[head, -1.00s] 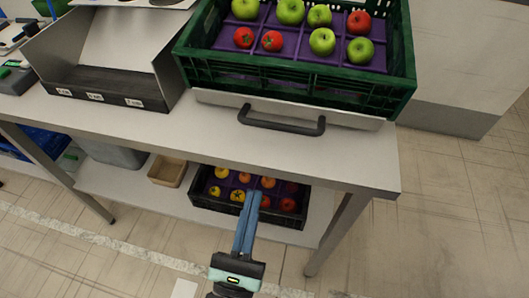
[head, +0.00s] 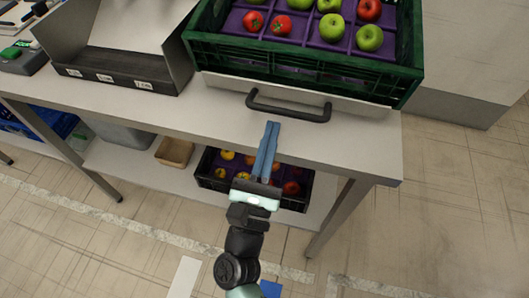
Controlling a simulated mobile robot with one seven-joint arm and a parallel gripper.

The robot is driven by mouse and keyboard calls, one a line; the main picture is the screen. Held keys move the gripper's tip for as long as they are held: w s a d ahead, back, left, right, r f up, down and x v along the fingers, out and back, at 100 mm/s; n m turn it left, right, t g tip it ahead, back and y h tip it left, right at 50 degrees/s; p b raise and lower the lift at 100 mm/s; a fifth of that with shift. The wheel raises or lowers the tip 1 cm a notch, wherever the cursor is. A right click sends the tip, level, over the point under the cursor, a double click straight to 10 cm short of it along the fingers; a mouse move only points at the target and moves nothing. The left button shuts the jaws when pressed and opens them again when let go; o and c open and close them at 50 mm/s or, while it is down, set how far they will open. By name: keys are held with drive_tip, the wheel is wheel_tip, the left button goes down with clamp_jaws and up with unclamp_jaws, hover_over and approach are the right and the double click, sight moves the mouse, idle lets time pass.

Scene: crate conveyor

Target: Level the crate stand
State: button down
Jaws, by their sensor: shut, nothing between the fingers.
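The crate stand (head: 225,82) is a pale tilted plate on the table, with a black bar handle (head: 288,110) along its front edge. A green crate (head: 300,64) rests on it, holding green apples and red fruit in a purple divided insert. My gripper (head: 272,126) is shut and empty. Its blue fingers point up the picture, with their tips just below the handle's left half in the head view. They look apart from the handle, though the exact depth gap is hard to tell.
The white table (head: 370,148) has a clear front strip. On the lower shelf (head: 130,166) are a black fruit crate (head: 212,184), partly hidden by my gripper, and a small tan box (head: 175,152).

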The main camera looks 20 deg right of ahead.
drive_tip(key=shift+w+d+r, duration=0.1)
drive_tip(key=shift+w+d, duration=0.1)
drive_tip(key=shift+w, duration=0.05)
drive_tip(key=shift+r, duration=0.15)
